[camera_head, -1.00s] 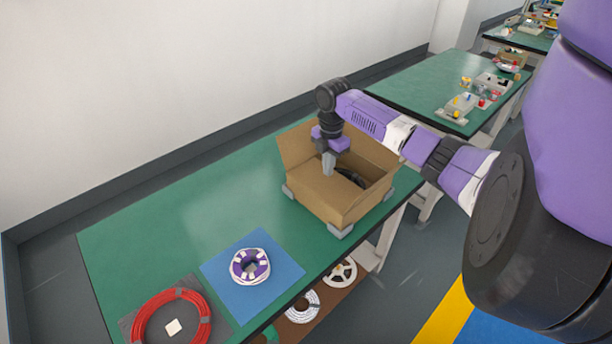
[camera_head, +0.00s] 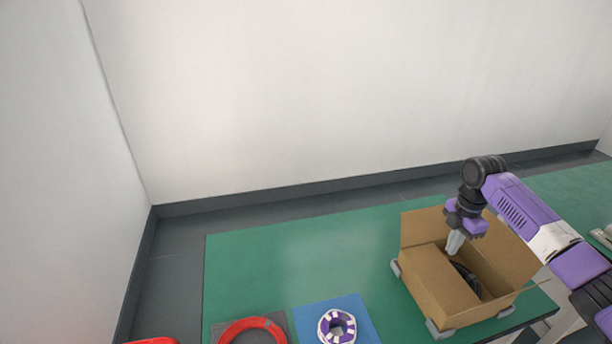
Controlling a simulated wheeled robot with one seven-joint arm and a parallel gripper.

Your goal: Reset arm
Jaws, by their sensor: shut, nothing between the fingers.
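My gripper (camera_head: 455,243) points down over the open cardboard box (camera_head: 438,283), near its left inner side. Its fingers are shut with nothing between them. My purple and black arm reaches in from the right edge. A black coil (camera_head: 466,277) lies inside the box, partly hidden by the box walls.
The box stands in grey corner holders at the right of the green table (camera_head: 300,258). A purple and white coil (camera_head: 337,326) lies on a blue mat (camera_head: 368,328). A red coil (camera_head: 253,324) lies on a grey mat to its left. The table's left and back are clear.

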